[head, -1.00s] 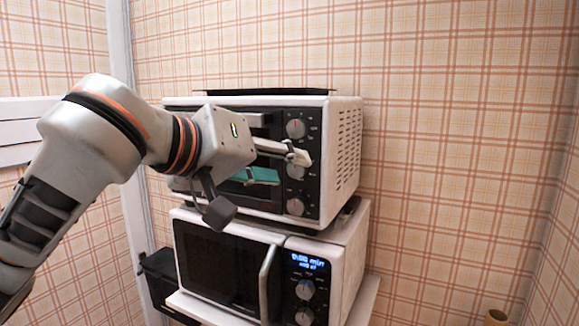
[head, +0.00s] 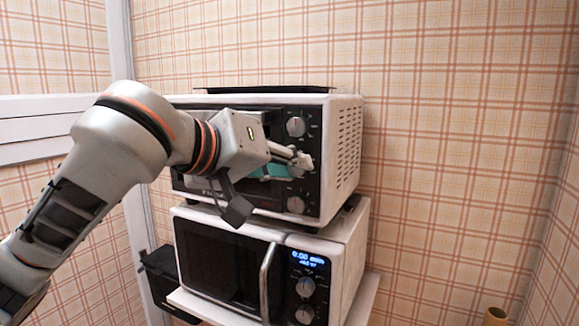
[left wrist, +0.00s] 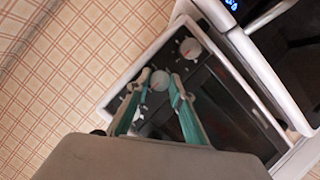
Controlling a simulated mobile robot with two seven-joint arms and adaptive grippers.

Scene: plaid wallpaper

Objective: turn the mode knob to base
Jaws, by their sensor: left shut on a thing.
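The toaster oven (head: 343,150) stands on top of the microwave and has three round knobs in a column at its right front. My left gripper (head: 297,165) is at the middle knob, which its fingers largely hide in the head view. In the left wrist view, the two teal-lined fingers stand on either side of this middle knob (left wrist: 160,81), shut on it. The top knob (head: 295,127) and bottom knob (head: 296,205) are free. The knob labels are too small to read. My right gripper is not in view.
The microwave (head: 345,255) below has a lit blue display, two knobs and a vertical door handle (head: 268,280). A dark tray (head: 265,90) lies on the oven. A black bin (head: 160,270) is at the lower left. Plaid wall stands behind; room is free to the right.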

